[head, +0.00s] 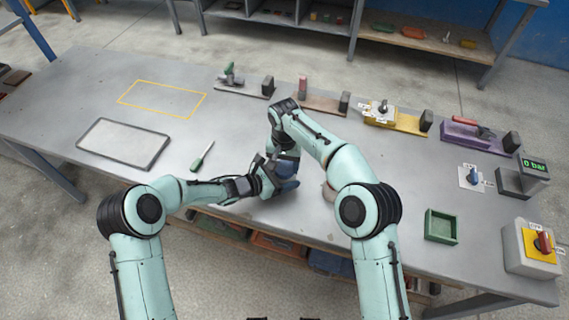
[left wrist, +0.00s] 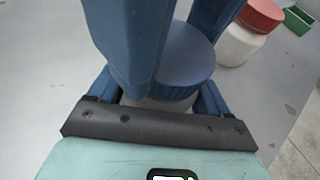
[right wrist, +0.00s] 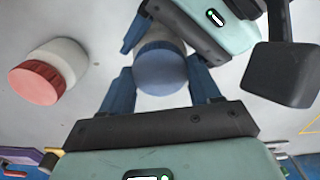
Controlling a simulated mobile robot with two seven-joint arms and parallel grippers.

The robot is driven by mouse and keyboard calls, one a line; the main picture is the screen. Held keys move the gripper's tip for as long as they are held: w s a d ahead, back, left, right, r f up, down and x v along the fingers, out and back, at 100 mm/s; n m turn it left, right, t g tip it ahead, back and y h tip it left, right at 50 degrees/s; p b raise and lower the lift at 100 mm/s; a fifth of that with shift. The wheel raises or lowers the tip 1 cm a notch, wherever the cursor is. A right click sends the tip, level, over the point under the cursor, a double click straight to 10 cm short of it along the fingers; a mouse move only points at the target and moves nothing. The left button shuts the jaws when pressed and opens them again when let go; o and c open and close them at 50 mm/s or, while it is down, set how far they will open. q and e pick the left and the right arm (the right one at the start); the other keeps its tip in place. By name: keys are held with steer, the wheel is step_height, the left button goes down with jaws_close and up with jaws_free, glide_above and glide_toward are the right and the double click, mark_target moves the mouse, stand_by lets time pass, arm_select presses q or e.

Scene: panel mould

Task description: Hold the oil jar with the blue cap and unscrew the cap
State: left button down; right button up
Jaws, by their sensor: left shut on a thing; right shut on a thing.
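The oil jar has a pale body and a blue cap (left wrist: 187,55). In the left wrist view its body (left wrist: 160,103) sits between the fingers of my left gripper (head: 272,184), which is shut on it. My right gripper (head: 286,172) comes from above, its blue fingers on either side of the cap, shut on it. The right wrist view shows the cap (right wrist: 160,69) between these fingers, with the left gripper's body close beside. The cap looks seated on the jar. In the head view my grippers largely hide the jar.
A pale jar with a red cap (right wrist: 38,82) stands close by, mostly hidden behind my right arm in the head view. A green tray (head: 441,226) is at the right, a green-handled screwdriver (head: 202,157) at the left. Clamps and fixtures line the bench's far side.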

steer(key=shift+d+n, duration=0.15)
steer(key=shift+n, duration=0.35)
steer(key=o, duration=1.2)
steer(key=shift+a, duration=0.2)
